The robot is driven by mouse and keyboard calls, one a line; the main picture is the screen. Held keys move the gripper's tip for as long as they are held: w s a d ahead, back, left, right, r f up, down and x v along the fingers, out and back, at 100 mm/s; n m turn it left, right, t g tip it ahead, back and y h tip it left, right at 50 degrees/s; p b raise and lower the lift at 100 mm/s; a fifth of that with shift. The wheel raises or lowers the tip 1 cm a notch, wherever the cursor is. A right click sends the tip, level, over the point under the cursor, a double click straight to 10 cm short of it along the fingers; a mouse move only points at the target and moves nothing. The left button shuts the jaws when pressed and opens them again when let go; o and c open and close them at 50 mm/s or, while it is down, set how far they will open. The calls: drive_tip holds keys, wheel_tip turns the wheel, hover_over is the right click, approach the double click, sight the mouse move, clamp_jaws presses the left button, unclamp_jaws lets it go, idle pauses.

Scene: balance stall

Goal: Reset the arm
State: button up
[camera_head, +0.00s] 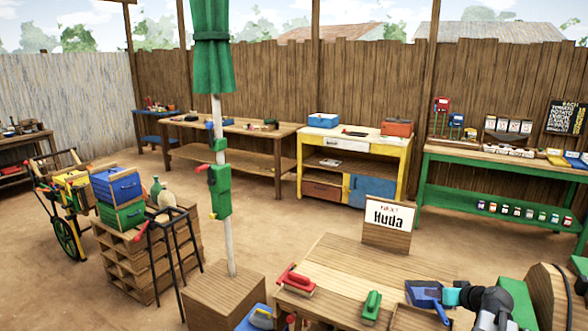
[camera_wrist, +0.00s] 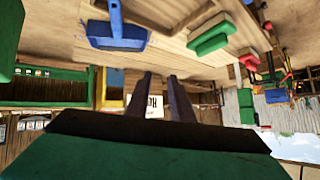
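My gripper (camera_wrist: 164,80) shows in the wrist view as two dark fingers with a clear gap between them. It is open, and nothing is held in the gap. The name sign (camera_wrist: 152,104) shows beyond the fingers. In the head view my arm (camera_head: 492,302) reaches in from the lower right, with its end near the blue dustpan-like tool (camera_head: 424,292) on the wooden table (camera_head: 345,268). The fingertips are hard to make out there. The blue tool (camera_wrist: 117,36) also shows in the wrist view, apart from the fingers.
A green-handled block (camera_head: 371,307) and a red-handled one (camera_head: 296,281) lie on the near table. The sign (camera_head: 387,222) stands at its back. A white pole (camera_head: 223,125) rises left of the table. A green bench (camera_head: 455,190) stands behind. Dirt floor lies open between.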

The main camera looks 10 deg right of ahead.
drive_tip(key=w+a+f+g+y, duration=0.15)
drive_tip(key=a+f, duration=0.25)
drive_tip(key=a, duration=0.4)
drive_tip(key=a+f+n+g, duration=0.1)
drive_tip(key=a+f+g, duration=0.1)
drive_tip(key=a+f, duration=0.45)
drive_tip(key=w+a+f+g+y, duration=0.1)
drive_tip(key=a+f+g, duration=0.15)
drive_tip(key=a, duration=0.75)
drive_tip(key=s+a+f+n+g+h, duration=0.15)
drive_tip(key=s+a+f, duration=0.35)
drive_tip(key=a, duration=0.5)
drive_tip(key=s+a+f+g+h, duration=0.1)
drive_tip(key=s+a+f+g, duration=0.25)
drive_tip(key=a, duration=0.55)
drive_tip(key=s+f+g+b, duration=0.2)
drive_tip(key=s+f+b, duration=0.4)
drive_tip(key=s+f, duration=0.7)
drive_tip(key=s+f+g+b, duration=0.2)
drive_tip(key=s+f+b, duration=0.4)
drive_tip(key=s+f, duration=0.7)
wheel_tip(320, 180, down, 6)
drive_tip(key=shift+r+g, duration=0.15)
drive_tip(key=shift+g, duration=0.25)
